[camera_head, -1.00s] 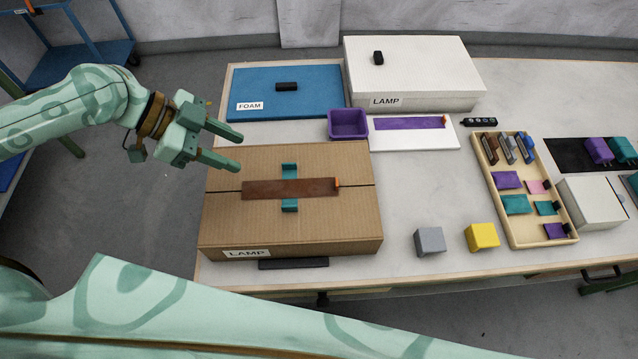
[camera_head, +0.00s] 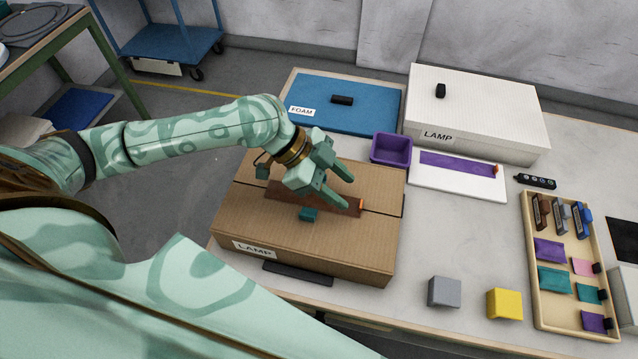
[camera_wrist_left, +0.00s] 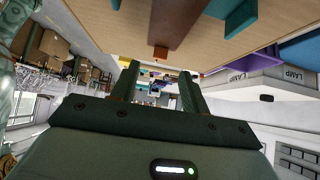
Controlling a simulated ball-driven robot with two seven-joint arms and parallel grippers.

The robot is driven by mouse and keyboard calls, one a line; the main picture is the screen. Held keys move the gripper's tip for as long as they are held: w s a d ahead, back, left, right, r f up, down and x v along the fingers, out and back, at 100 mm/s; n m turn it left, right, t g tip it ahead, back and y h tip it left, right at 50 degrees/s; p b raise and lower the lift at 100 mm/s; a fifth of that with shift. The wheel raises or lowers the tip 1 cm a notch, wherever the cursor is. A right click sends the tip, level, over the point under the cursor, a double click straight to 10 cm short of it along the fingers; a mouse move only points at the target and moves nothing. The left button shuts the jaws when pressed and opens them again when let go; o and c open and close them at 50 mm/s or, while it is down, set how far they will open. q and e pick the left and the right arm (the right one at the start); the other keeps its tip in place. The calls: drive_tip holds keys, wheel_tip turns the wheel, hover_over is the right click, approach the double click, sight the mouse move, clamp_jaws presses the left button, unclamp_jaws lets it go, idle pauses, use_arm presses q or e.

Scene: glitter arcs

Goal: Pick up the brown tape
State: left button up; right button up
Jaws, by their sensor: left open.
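The brown tape (camera_head: 335,204) lies flat as a strip along the top seam of a cardboard box (camera_head: 310,245) labelled LAMP. Its orange end tab (camera_head: 361,204) points right. My left gripper (camera_head: 345,192) is open and empty above the tape, and its hand hides the tape's middle. In the left wrist view the tape (camera_wrist_left: 180,22) and its orange tab (camera_wrist_left: 160,52) show beyond the two spread fingers (camera_wrist_left: 158,85). A teal piece (camera_head: 309,214) sticks out from beside the tape on the near side. My right gripper is not in view.
A purple bin (camera_head: 391,149) and a white board with a purple strip (camera_head: 457,164) stand right of the box. Behind are a blue foam block (camera_head: 375,105) and a white LAMP box (camera_head: 480,110). Grey (camera_head: 444,292) and yellow (camera_head: 504,304) blocks sit front right, near a wooden tray (camera_head: 530,260).

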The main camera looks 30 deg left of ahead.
sight(360, 204)
use_arm(q)
drive_tip(key=b+x, duration=0.1)
drive_tip(key=x, duration=0.4)
drive_tip(key=shift+f, duration=0.1)
drive_tip(key=shift+a, duration=0.1)
drive_tip(key=shift+c, duration=0.3)
clamp_jaws()
